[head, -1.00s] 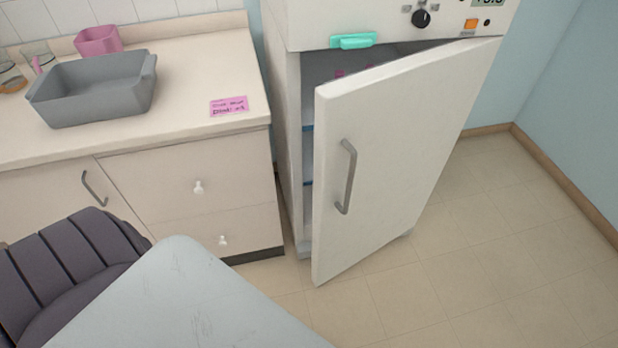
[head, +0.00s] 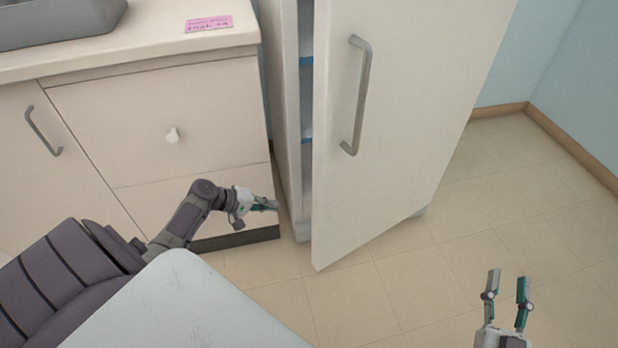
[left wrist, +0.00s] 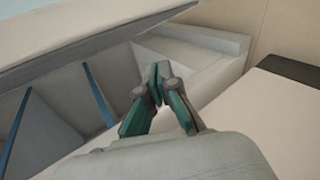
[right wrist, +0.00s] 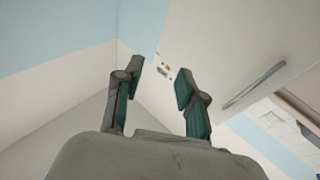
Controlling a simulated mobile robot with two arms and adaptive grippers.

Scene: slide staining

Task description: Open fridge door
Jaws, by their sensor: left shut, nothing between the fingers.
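The white fridge door (head: 405,120) stands partly open in the head view, with a gap along its left edge showing shelves inside the fridge body (head: 289,110). Its grey bar handle (head: 360,95) is on the front face, untouched. My left gripper (head: 276,205) is shut and empty, left of the door's free edge and near the gap. In the left wrist view its fingertips (left wrist: 157,72) meet in front of the fridge interior (left wrist: 75,105). My right gripper (head: 508,272) is open and empty, low at the right, apart from the door. The handle also shows in the right wrist view (right wrist: 254,86).
A counter with drawers (head: 160,130) stands left of the fridge, with a pink note (head: 208,24) and a grey tub (head: 60,22) on top. Open tiled floor (head: 470,220) lies right of and in front of the door.

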